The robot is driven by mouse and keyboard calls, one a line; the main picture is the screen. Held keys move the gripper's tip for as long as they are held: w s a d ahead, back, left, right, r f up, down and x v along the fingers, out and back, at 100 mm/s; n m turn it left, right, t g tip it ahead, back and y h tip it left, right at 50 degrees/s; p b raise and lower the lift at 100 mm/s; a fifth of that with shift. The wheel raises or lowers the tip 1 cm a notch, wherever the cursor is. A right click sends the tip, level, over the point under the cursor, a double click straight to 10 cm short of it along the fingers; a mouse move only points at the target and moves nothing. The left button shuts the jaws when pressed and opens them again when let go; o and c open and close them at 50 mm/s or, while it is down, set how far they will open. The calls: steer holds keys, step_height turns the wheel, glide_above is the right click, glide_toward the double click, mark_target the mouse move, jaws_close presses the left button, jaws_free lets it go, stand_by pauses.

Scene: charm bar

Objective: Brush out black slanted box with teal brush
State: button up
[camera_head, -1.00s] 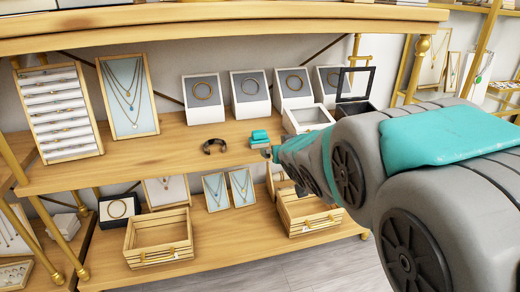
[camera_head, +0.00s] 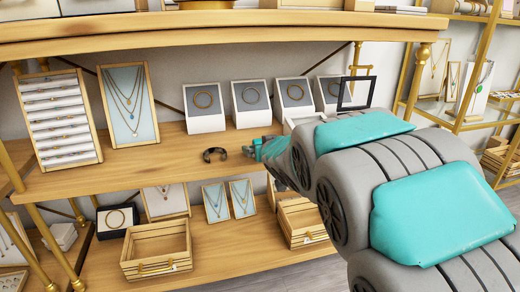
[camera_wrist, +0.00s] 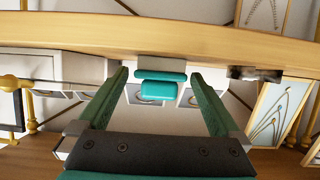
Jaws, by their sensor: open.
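My gripper (camera_head: 254,150) reaches over the middle shelf in the head view, with its fingers mostly hidden by my arm. In the wrist view my gripper (camera_wrist: 160,76) is open, with one green finger on each side of the teal brush (camera_wrist: 160,90). The brush has a teal body and a grey part, and I see gaps between it and both fingers. Another black box (camera_head: 117,228), tilted and holding a bracelet, stands on the lower shelf.
A dark open cuff (camera_head: 214,153) lies just left of my gripper. White slanted bracelet boxes (camera_head: 205,123) line the shelf's back. Necklace boards stand left. The upper shelf edge (camera_head: 200,38) overhangs. Wooden crates (camera_head: 157,262) stand below. The shelf's left front is clear.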

steer(key=shift+x, duration=0.8)
steer(key=shift+c, duration=0.4)
steer(key=c, duration=1.2)
steer(key=shift+r, duration=0.1)
steer(key=shift+c, duration=0.2)
